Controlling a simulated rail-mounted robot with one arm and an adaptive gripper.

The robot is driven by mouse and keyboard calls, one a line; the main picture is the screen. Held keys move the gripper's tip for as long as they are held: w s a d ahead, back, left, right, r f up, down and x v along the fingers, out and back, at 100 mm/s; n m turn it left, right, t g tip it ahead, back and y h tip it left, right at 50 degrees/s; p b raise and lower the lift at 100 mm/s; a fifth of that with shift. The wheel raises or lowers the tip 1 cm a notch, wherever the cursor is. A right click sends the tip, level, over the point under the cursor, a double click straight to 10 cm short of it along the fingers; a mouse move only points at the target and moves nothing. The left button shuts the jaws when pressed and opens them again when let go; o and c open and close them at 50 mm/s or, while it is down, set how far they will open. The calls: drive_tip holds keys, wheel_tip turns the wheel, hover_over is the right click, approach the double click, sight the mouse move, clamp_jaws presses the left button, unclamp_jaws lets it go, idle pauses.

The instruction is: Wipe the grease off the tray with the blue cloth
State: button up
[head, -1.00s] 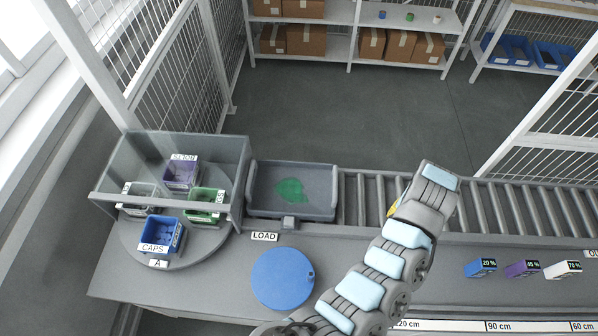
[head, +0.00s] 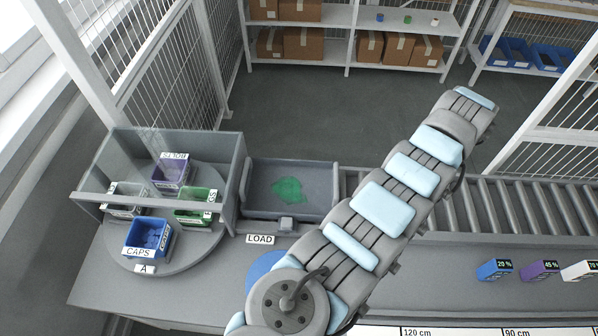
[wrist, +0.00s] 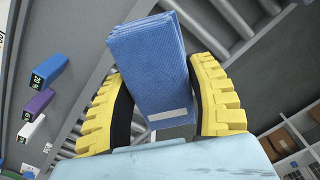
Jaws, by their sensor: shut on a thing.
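The grey tray (head: 254,208) sits at the LOAD spot on the left end of the roller conveyor. A green grease patch (head: 288,189) lies on its floor. In the wrist view, my gripper (wrist: 160,92) has its two yellow ridged fingers shut on the folded blue cloth (wrist: 150,62), which has a white label near its lower end. The cloth is held clear over the counter and rollers. In the head view my arm stretches up to the right, and its end hides the gripper and cloth. The gripper is apart from the tray, to its right.
A blue disc (head: 262,266) is partly behind my arm. Small boxes (head: 494,269) stand on the counter at right.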

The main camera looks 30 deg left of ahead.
drive_tip(key=a+r+b, duration=0.2)
drive_tip(key=a+b, duration=0.2)
drive_tip(key=a, duration=0.3)
drive_tip(key=m+b, duration=0.1)
drive_tip(key=m, duration=1)
approach(282, 192)
drive_tip(key=shift+w+a+f, duration=0.1)
drive_tip(key=shift+w+a, duration=0.3)
drive_tip(key=shift+w, duration=0.2)
drive_tip(key=shift+w+a+f, duration=0.1)
drive_tip(key=shift+w+a, duration=0.3)
drive_tip(key=shift+w, duration=0.15)
wheel_tip(282, 192, down, 8)
drive_tip(key=b, duration=0.6)
drive_tip(key=shift+d+r, duration=0.1)
drive_tip(key=shift+r, duration=0.15)
drive_tip(key=shift+s+r+p, duration=0.1)
drive_tip(key=shift+r+p, duration=0.25)
drive_tip(key=shift+p, duration=0.1)
drive_tip(key=shift+c, duration=0.4)
drive_tip(key=shift+s+f+p, duration=0.15)
drive_tip(key=shift+f+p, duration=0.1)
drive_tip(key=shift+p, duration=0.55)
drive_tip(key=s+d+p, duration=0.1)
drive_tip(key=p, duration=0.4)
drive_tip(key=shift+s, duration=0.3)
drive_tip(key=shift+d+p, duration=0.1)
drive_tip(key=shift+p, duration=0.2)
